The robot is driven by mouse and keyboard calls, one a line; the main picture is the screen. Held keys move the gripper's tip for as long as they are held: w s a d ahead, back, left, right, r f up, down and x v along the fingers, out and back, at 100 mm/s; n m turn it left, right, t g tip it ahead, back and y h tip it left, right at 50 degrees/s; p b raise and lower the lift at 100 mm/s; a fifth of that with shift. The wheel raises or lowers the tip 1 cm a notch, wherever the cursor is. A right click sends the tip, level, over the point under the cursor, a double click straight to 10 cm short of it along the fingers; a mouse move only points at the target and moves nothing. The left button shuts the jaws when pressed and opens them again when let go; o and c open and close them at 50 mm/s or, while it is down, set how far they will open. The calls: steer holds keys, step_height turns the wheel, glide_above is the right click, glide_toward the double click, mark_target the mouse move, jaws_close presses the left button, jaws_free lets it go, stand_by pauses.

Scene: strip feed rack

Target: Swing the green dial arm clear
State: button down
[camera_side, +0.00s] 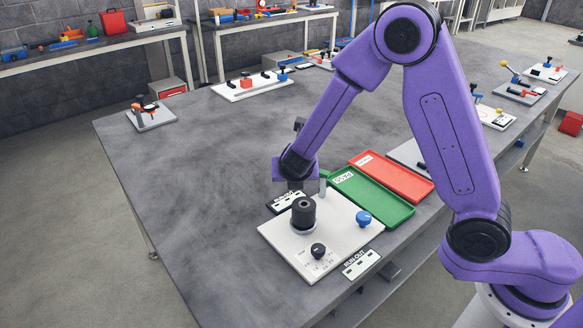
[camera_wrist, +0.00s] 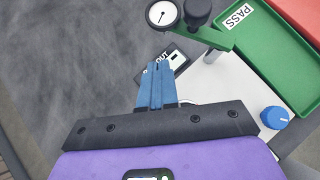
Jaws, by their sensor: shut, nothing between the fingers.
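The green dial arm (camera_wrist: 216,38) shows in the wrist view at the top, beside the green tray. A black knob (camera_wrist: 197,12) and a round white dial (camera_wrist: 162,15) sit at its left end, and a pale post stands under it. In the side view only a small green piece of it (camera_side: 324,174) shows beside my gripper; the rest is hidden. My gripper (camera_wrist: 158,66) has blue fingers, shut and empty, below the dial in the wrist view and apart from the arm in that picture.
The white base plate (camera_side: 281,236) carries a blue knob (camera_side: 364,218) and a black knob (camera_side: 318,250). The green PASS tray (camera_side: 386,208) and red tray (camera_side: 408,185) lie behind it. Run-out cards (camera_side: 361,264) lie around the plate.

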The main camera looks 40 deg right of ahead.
steer(key=v, duration=0.8)
steer(key=shift+a+r, duration=0.2)
steer(key=shift+a, duration=0.3)
steer(key=w+a+r+n+t+y, duration=0.25)
steer(key=a+n+y, duration=0.5)
steer(key=n, duration=0.55)
steer(key=s+a+r+n+g+y, duration=0.25)
steer(key=s+n+g+y, duration=0.2)
steer(key=s+n, duration=0.95)
steer(key=s+d+f+n+g+h, duration=0.1)
steer(key=s+d+n+g+h, duration=0.1)
steer(key=s+d+n, duration=0.6)
steer(key=s+d+f+n+g+h, duration=0.2)
steer(key=s+d+n, duration=0.7)
steer(key=n, duration=1.1)
steer(key=d+g+h, duration=0.1)
steer(key=d+h, duration=0.1)
steer(key=d, duration=0.1)
steer(key=shift+d+h, duration=0.3)
steer(key=shift+d, duration=0.1)
